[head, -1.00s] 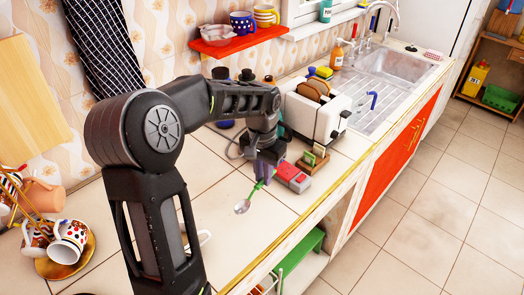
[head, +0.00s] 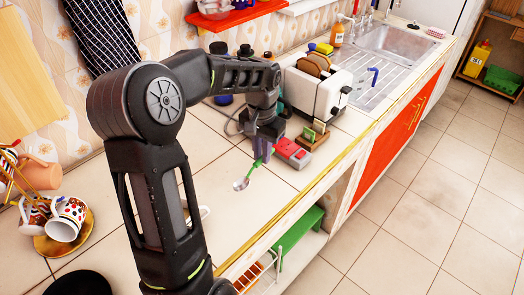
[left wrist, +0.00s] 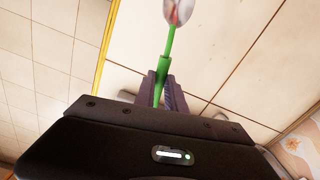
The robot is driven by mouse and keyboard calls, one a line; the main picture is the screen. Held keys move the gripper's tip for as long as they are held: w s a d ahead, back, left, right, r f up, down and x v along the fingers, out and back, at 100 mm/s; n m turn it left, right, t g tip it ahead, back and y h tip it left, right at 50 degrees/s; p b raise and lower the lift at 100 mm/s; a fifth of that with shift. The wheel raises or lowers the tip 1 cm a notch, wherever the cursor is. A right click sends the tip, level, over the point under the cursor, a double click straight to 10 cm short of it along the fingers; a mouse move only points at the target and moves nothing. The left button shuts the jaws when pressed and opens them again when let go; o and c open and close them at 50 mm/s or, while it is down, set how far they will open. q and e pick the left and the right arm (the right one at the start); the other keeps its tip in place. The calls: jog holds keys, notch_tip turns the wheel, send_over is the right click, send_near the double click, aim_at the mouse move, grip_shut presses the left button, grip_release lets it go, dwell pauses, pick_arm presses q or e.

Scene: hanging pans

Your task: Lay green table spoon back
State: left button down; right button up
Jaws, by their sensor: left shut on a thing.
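The green table spoon (head: 257,165) has a green handle and a shiny metal bowl. My left gripper (head: 263,154) is shut on its handle and holds it over the tiled counter, with the bowl pointing down and left in the head view. In the left wrist view the green handle (left wrist: 164,68) comes up from between the fingers (left wrist: 163,92), and the bowl is partly cut off at the top edge. Whether the spoon touches the counter cannot be told. My right gripper is not in view.
A red and grey object (head: 292,153) lies close right of the gripper, with a small wooden stand (head: 313,138) and a white toaster (head: 318,90) behind. The tiled counter (head: 250,215) in front is largely clear.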

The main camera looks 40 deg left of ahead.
pick_arm(q)
jog(key=shift+f+b, duration=2.3)
jog(key=shift+f, duration=1.3)
jog(key=c, duration=1.3)
grip_release()
jog(key=shift+r, duration=0.1)
notch_tip(320, 180, up, 8)
jog(key=shift+f+b, duration=0.15)
jog(key=shift+b, duration=0.15)
